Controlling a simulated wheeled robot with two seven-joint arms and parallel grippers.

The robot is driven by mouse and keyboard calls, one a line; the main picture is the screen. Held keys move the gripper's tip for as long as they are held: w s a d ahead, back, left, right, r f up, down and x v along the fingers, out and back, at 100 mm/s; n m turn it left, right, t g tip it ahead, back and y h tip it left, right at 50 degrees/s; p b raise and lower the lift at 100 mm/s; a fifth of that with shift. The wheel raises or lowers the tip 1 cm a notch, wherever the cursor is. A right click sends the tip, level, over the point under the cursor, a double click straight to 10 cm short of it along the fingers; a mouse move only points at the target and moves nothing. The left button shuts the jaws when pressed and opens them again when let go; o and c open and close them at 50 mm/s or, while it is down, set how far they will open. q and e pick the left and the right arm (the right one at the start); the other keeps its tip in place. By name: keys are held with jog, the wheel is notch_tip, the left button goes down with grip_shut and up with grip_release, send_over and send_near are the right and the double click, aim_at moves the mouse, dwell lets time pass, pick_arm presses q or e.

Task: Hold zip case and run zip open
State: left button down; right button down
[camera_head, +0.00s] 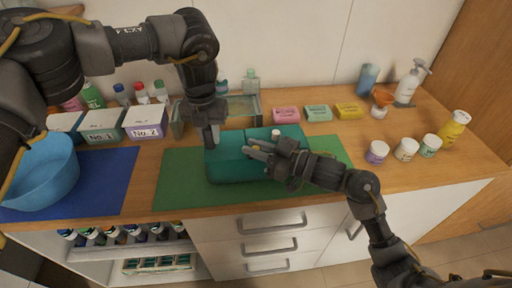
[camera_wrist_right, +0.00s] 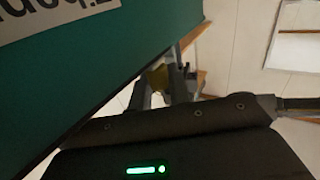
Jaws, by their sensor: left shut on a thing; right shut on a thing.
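The teal zip case (camera_head: 232,168) lies on the green mat (camera_head: 176,180) near the front of the counter. My left gripper (camera_head: 211,140) comes down from above and is shut on the case at its back left part. My right gripper (camera_head: 255,149) reaches in from the right, low over the case top, and is shut on a small part there, likely the zip pull. In the right wrist view a teal surface with a light label (camera_wrist_right: 60,15) fills the upper left, and a small yellowish piece (camera_wrist_right: 159,77) shows by the fingers. The zip line is largely hidden.
A blue bowl (camera_head: 45,172) stands on a blue mat (camera_head: 100,181) at the left. Labelled boxes (camera_head: 145,123) and a glass-sided tray (camera_head: 243,108) stand behind. The mat's front edge is clear.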

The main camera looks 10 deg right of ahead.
aim_at(303, 144)
jog(key=d, duration=1.2)
jog(key=shift+w+d, duration=0.1)
jog(key=shift+d, duration=0.3)
jog(key=c, duration=1.3)
grip_release()
jog(key=shift+a, duration=0.1)
jog(key=shift+c, duration=0.2)
jog(key=v, duration=1.2)
